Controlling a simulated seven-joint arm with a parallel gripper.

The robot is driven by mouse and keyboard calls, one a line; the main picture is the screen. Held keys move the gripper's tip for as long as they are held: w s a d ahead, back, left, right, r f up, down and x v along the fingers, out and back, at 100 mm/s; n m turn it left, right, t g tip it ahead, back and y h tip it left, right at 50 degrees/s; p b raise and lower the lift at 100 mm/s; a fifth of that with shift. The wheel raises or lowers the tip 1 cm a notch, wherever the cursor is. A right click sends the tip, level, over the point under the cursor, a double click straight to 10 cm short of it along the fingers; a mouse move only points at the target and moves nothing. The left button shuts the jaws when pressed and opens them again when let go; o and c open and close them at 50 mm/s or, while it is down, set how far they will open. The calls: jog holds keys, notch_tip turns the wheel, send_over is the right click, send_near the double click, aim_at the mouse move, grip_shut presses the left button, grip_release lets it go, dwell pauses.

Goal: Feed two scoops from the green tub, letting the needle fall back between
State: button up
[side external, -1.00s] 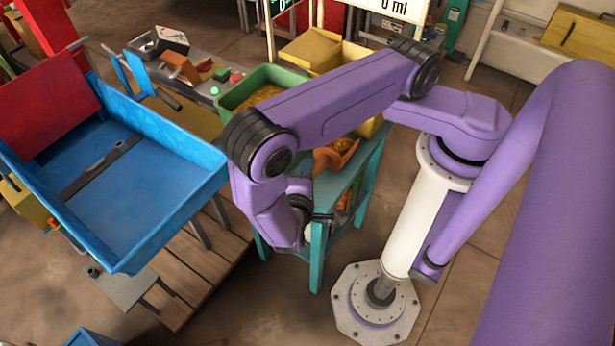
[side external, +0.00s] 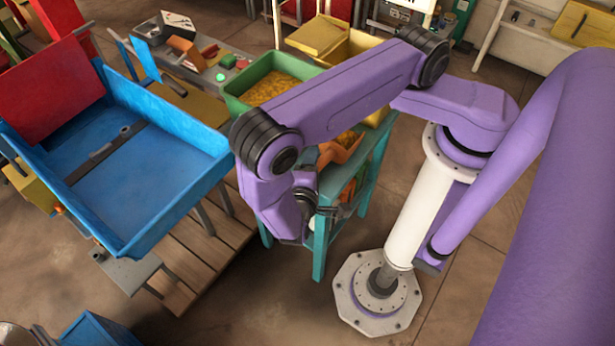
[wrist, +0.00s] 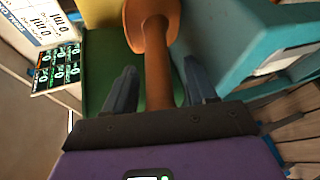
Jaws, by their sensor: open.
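The green tub (side external: 236,104) holds yellow grain (side external: 272,86) and stands behind my arm in the side view. An orange scoop (side external: 345,148) is by the teal stand, partly hidden by my arm. In the wrist view the scoop's orange handle (wrist: 156,75) runs between the two fingers of my gripper (wrist: 160,88). The fingers are apart, with a gap showing on each side of the handle. In the side view my gripper (side external: 340,211) is low beside the stand, its fingertips hard to make out. No needle can be made out.
The blue hopper tray (side external: 150,175) with a red panel (side external: 52,85) is at the left. The teal stand (side external: 318,250) is close to my gripper. A control bench (side external: 215,62) with a green and a red button is behind. Open floor lies in front.

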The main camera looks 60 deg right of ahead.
jog(key=v, duration=1.7)
jog(key=w+d+r+n+g+y, duration=0.2)
jog(key=d+r+g+y, duration=0.4)
jog(key=r, duration=0.7)
jog(key=s+d+r+n+y, duration=0.2)
jog(key=s+d+r+y, duration=0.1)
jog(key=d, duration=0.4)
jog(key=s+d+r+n+y, duration=0.2)
jog(key=s+d+r+y, duration=0.1)
jog(key=d+r+y, duration=0.2)
jog(key=shift+s+d+r+n, duration=0.2)
jog(key=shift+d+r+n, duration=0.2)
jog(key=shift+d, duration=0.75)
jog(key=shift+f, duration=0.1)
